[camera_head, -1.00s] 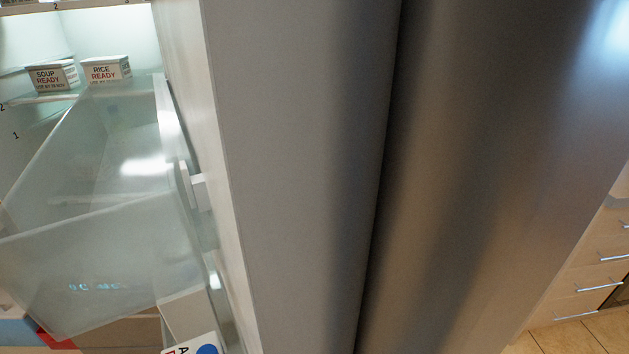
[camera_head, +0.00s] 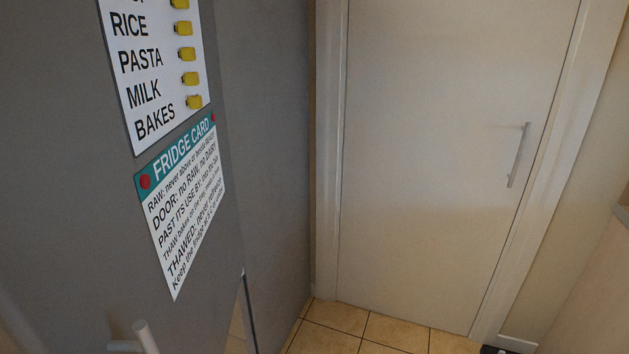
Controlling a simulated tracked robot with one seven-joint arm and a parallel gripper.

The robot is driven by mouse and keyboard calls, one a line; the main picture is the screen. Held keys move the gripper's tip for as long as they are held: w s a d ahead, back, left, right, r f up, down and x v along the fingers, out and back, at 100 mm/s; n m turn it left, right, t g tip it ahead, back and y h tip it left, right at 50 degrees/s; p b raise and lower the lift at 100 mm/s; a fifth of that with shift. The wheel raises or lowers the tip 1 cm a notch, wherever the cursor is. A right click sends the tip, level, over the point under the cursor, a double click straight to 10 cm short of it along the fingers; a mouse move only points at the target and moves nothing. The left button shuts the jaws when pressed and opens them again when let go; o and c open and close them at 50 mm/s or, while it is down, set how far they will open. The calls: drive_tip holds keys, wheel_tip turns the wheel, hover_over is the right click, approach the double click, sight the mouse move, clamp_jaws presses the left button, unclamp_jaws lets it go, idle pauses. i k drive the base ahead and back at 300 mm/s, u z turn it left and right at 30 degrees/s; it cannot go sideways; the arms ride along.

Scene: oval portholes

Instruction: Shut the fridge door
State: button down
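A grey fridge surface (camera_head: 60,180) fills the left of the view. It carries a white list (camera_head: 150,75) with food names and yellow markers, and below it a fridge card (camera_head: 185,205) held by red magnets. A pale handle (camera_head: 145,338) shows at the bottom left, cut off by the frame edge. I cannot tell from this view whether this surface is the fridge door, or whether the door is open or shut. The fridge inside is out of view. My gripper is not in view.
A closed white room door (camera_head: 440,170) with a vertical handle (camera_head: 519,155) stands ahead. Tan floor tiles (camera_head: 345,322) are clear in front of it. A pale surface (camera_head: 600,265) borders the right edge. A small dark object (camera_head: 492,350) lies at the bottom edge.

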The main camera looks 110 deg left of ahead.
sight(121, 233)
drive_tip(key=z, duration=0.45)
drive_tip(key=i, duration=0.3)
drive_tip(key=u, duration=1.9)
drive_tip(key=i, duration=0.15)
drive_tip(key=u, duration=2.85)
drive_tip(key=i, duration=1.05)
drive_tip(key=u, duration=0.35)
drive_tip(key=k, duration=0.6)
drive_tip(key=z, duration=0.2)
